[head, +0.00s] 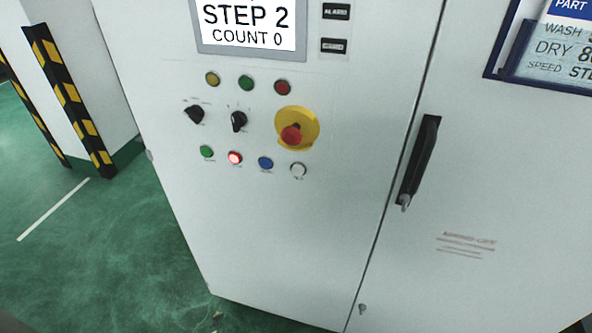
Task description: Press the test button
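A light grey cabinet door (190,225) carries a control panel. The lowest row holds a green button (206,151), a lit red button (235,158), a blue button (265,163) and a white button (298,170). The tiny labels under them are too small to read, so I cannot tell which is the test button. Above are a yellow lamp (212,79), a green lamp (246,83) and a red lamp (283,87). The display (248,24) reads STEP 2, COUNT 0. Neither gripper is in view.
A red emergency stop (291,134) on a yellow plate and two black rotary knobs (195,114) (238,121) sit above the buttons. A black door handle (420,160) projects at right. A striped yellow-black post (70,95) stands left. Green floor (110,250) is open at lower left.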

